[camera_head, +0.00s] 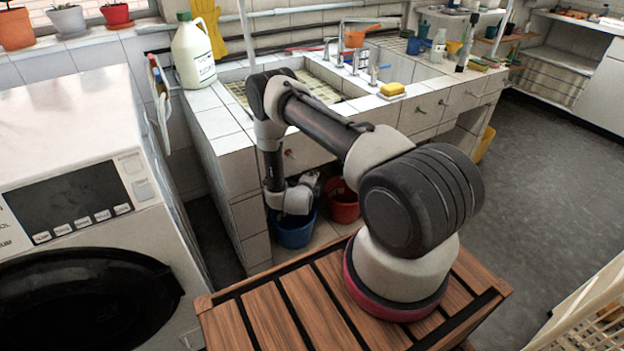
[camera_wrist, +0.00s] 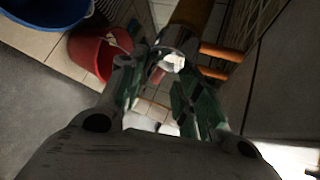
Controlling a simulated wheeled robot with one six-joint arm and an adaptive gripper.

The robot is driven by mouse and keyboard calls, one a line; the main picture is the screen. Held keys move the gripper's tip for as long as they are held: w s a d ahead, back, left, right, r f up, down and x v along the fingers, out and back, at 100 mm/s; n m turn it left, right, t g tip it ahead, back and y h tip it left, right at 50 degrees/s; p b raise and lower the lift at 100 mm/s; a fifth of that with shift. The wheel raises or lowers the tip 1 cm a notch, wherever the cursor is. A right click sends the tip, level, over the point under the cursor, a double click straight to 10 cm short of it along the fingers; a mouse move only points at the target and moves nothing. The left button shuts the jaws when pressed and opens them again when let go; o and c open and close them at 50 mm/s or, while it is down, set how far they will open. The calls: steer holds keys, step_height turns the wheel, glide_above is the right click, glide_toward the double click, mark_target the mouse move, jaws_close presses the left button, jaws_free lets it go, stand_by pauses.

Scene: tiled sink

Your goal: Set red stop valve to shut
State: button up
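My gripper (camera_wrist: 155,82) fills the lower part of the wrist view. Its two green-padded fingers stand apart with a gap between them. A small dull-red piece (camera_wrist: 157,75) shows in the gap near the fingertips, beside a bright white fitting (camera_wrist: 172,62). The red piece may be the stop valve's handle, but it is dark and partly covered. I cannot tell whether a finger touches it or which way it is turned. In the head view my wrist reaches into the space under the sink, and my fingers cannot be made out clearly there.
A blue bucket (camera_head: 294,232) and a red bucket (camera_head: 343,203) stand under the sink counter; the red bucket (camera_wrist: 92,52) is also close left of my gripper. Orange pipes (camera_wrist: 220,52) run at its right. A tiled counter wall (camera_head: 240,185) stands left of my wrist.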

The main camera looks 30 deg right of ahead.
steer(key=v, duration=0.9)
steer(key=shift+s, duration=0.25)
steer(key=shift+d, duration=0.2)
steer(key=c, duration=0.4)
steer(key=s+d, duration=0.1)
steer(key=d, duration=0.4)
steer(key=s+d+m+g+h, duration=0.1)
steer(key=s+d, duration=0.1)
steer(key=d, duration=0.4)
steer(key=s+d+r+m+g, duration=0.1)
steer(key=d, duration=0.5)
steer(key=shift+s+d+r+h, duration=0.15)
steer(key=shift+d+h, duration=0.1)
steer(key=shift+h, duration=0.15)
jaws_close()
steer(key=d+n+t+y, duration=0.35)
steer(key=d+n, duration=0.25)
steer(key=n, duration=0.3)
steer(key=w+a+r+n+t+y, duration=0.1)
steer(key=w+a+r+n+y, duration=0.15)
steer(key=a+n+y, duration=1.25)
steer(key=w+f+n+h, duration=0.3)
steer(key=w+f+h, duration=0.1)
steer(key=w, duration=0.5)
steer(key=shift+w+f+h, duration=0.3)
steer(key=shift+w+h, duration=0.05)
steer(key=shift+h, duration=0.4)
